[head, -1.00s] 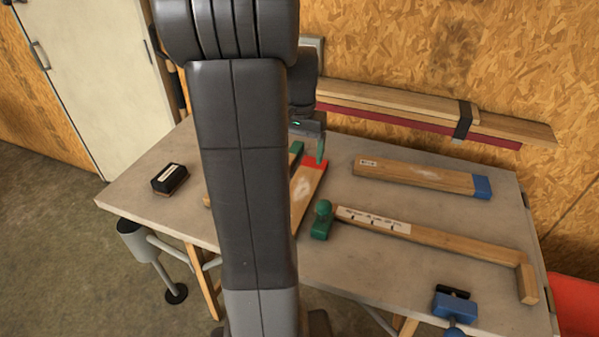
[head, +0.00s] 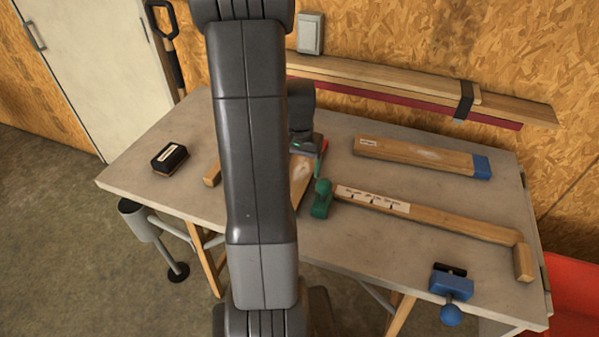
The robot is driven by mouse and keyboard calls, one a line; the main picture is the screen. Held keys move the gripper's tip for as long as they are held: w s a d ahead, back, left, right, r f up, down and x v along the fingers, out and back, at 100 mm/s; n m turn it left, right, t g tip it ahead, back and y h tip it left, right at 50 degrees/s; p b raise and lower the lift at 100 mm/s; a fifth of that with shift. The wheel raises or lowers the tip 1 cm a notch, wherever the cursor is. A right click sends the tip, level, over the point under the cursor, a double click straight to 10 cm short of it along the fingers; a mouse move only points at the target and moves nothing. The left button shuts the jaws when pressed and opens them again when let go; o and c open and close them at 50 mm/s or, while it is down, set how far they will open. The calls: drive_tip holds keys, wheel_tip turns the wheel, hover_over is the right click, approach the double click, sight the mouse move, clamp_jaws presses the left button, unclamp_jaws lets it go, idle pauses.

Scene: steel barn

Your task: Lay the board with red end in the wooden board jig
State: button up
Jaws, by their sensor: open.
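The board with the red end (head: 301,178) lies on the workbench, mostly hidden behind my arm. Only a strip of pale wood and a sliver of its red end show. My gripper (head: 308,155) is open and low over the red-end part of this board, one green finger at its right side. The other finger is hidden, and I cannot tell whether they touch the board. What looks like the wooden board jig (head: 459,226) lies to the right, a long wooden rail with a marked white label, a green knobbed piece at its left end and a wooden stop at its right end.
A board with a blue end (head: 415,154) lies behind the jig. A blue clamp (head: 451,283) sits at the front right edge. A black brush-like block (head: 169,158) and a wooden end (head: 212,174) are at left. Planks (head: 390,86) run along the wall behind.

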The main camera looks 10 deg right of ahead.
drive_tip(key=shift+f, duration=0.75)
drive_tip(key=shift+r, duration=0.15)
drive_tip(key=c, duration=1)
